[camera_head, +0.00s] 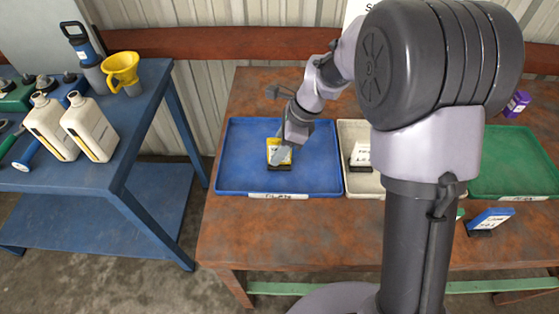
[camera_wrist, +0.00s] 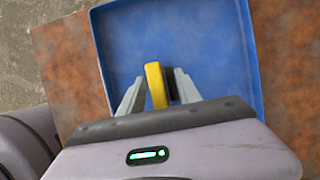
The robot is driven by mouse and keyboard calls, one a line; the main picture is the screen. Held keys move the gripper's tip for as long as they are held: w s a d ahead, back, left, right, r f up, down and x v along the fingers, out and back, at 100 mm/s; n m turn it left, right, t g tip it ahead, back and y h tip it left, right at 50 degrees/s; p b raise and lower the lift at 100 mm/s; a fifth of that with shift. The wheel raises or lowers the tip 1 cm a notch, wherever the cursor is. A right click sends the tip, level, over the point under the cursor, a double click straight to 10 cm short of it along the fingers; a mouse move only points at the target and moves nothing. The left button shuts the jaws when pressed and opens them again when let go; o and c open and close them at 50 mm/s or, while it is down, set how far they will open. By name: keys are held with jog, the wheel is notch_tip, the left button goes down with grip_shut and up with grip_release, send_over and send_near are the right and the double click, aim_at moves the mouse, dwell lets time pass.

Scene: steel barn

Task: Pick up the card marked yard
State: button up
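A yellow card (camera_head: 273,146) with a white label stands upright in a dark holder in the blue tray (camera_head: 235,178). Its label is partly covered by my gripper and too small to read. My gripper (camera_head: 284,152) is down at this card. In the wrist view my gripper (camera_wrist: 158,84) is open, with one finger on each side of the yellow card (camera_wrist: 155,86); a gap shows on both sides. Other labelled cards are a white card (camera_head: 361,154), a blue card (camera_head: 491,218) and a purple card (camera_head: 516,104). I cannot read the word yard on any.
A pale tray (camera_head: 350,128) sits right of the blue tray, and a green tray (camera_head: 515,175) lies farther right, partly behind my arm. A blue bench (camera_head: 130,130) with bottles and a yellow funnel (camera_head: 122,70) stands left.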

jog(key=shift+x, duration=1)
jog(key=shift+r, duration=0.2)
grip_shut()
